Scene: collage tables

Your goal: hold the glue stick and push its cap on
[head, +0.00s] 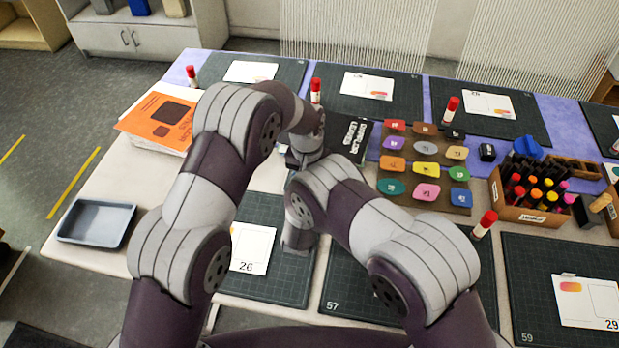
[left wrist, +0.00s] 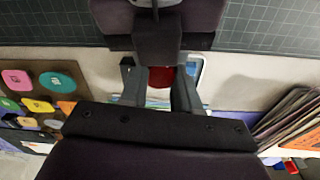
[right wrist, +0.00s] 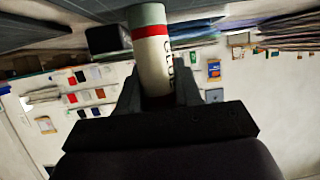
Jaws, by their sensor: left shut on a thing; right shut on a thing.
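My left gripper (left wrist: 158,98) is shut on a red cap (left wrist: 160,77), of which only a small part shows between its fingers in the left wrist view. My right gripper (right wrist: 158,98) is shut on a white glue stick (right wrist: 152,62) with a red band, dark lettering and a grey-green end, in the right wrist view. In the head view both hands are close together above the near middle of the table, and my arms hide the held things. I cannot tell whether cap and stick touch.
Red-capped glue sticks (head: 485,224) stand at several places. A board of coloured pieces (head: 424,168) and a wooden organiser of markers (head: 531,192) lie to the right. An orange-topped stack (head: 158,118) and an empty grey tray (head: 96,222) are left. Dark cutting mats (head: 545,255) cover much of the table.

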